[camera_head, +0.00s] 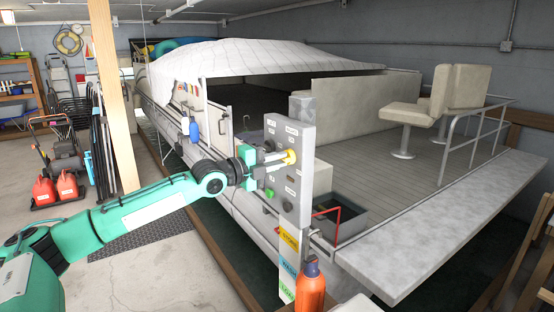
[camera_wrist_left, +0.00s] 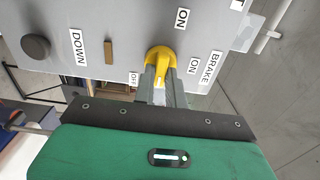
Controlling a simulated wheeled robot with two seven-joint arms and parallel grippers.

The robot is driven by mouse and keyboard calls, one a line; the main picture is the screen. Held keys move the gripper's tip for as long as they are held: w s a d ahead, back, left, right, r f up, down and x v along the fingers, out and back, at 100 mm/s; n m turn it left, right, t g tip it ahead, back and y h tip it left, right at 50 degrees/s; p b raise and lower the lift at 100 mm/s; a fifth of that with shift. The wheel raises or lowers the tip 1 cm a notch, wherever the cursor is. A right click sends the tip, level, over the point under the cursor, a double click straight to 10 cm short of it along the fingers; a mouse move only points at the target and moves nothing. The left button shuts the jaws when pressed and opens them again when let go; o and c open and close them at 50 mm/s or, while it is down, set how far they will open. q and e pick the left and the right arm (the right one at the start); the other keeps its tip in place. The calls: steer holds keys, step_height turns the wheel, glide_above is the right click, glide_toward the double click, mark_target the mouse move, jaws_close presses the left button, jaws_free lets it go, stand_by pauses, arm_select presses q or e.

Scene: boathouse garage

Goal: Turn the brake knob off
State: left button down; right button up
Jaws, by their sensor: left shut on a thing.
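The yellow brake knob (camera_head: 290,157) is on the grey control panel (camera_head: 300,125) that stands beside the boat. In the left wrist view the knob (camera_wrist_left: 160,56) sits near the labels BRAKE, ON and OFF, and its handle runs down between my fingers. My left gripper (camera_head: 280,160) reaches the panel from the left. Its fingers (camera_wrist_left: 160,88) are shut on the knob's handle and hide part of it. Exactly which mark the knob points at is hard to tell. My right gripper is not in view.
The panel also carries a green button (camera_head: 269,193) and a dark round knob (camera_wrist_left: 36,47) near the label DOWN. An orange bottle (camera_head: 311,288) stands below the panel. The boat deck (camera_head: 390,165) lies behind.

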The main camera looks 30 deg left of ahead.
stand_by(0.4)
arm_select(q)
steer(key=c, duration=1.4)
jaws_free()
steer(key=shift+c, duration=0.2)
steer(key=shift+s+a, duration=0.1)
steer(key=shift+s+a+f, duration=0.1)
steer(key=shift+s+f, duration=0.05)
steer(key=shift+s, duration=0.1)
steer(key=b+v, duration=0.2)
steer(key=v, duration=1.1)
